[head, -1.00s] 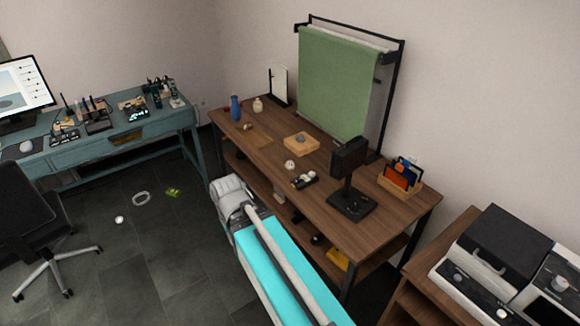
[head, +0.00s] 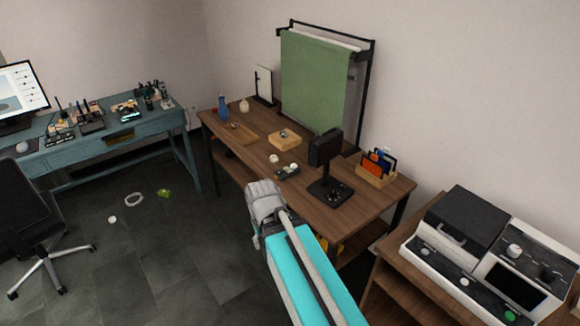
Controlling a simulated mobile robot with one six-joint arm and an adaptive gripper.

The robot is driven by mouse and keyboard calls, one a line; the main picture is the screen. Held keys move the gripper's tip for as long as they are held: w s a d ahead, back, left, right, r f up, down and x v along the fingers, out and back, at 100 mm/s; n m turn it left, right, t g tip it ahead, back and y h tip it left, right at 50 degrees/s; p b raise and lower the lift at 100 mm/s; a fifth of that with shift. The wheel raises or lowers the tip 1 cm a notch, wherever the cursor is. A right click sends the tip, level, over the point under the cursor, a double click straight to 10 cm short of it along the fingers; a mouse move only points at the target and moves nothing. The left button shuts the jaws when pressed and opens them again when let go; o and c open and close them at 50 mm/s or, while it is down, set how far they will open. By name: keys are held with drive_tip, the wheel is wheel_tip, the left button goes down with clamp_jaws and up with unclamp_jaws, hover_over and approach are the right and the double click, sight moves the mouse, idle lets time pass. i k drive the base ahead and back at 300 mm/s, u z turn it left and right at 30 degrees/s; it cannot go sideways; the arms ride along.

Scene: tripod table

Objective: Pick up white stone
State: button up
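A small whitish round thing (head: 273,158) lies on the brown wooden table (head: 330,195), left of a small dark tray (head: 281,174). A second pale round thing (head: 294,167) is at the tray's right end. Another small white round thing (head: 112,219) lies on the floor at the left. At this size I cannot tell which of them is the white stone. My arm reaches from the bottom toward the table's front edge.
On the table stand a wooden box (head: 285,139), a blue vase (head: 223,106), a black stand (head: 327,165), a card holder (head: 376,174) and a green backdrop (head: 312,82). A machine (head: 480,250) stands at the right, an office chair (head: 30,225) at the left.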

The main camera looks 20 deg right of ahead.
sight(273, 158)
drive_tip(key=z, duration=0.4)
drive_tip(key=k, duration=0.85)
drive_tip(key=u, duration=0.2)
drive_tip(key=i, duration=0.95)
drive_tip(key=u, duration=0.65)
drive_tip(key=i, duration=1)
drive_tip(key=z, duration=0.65)
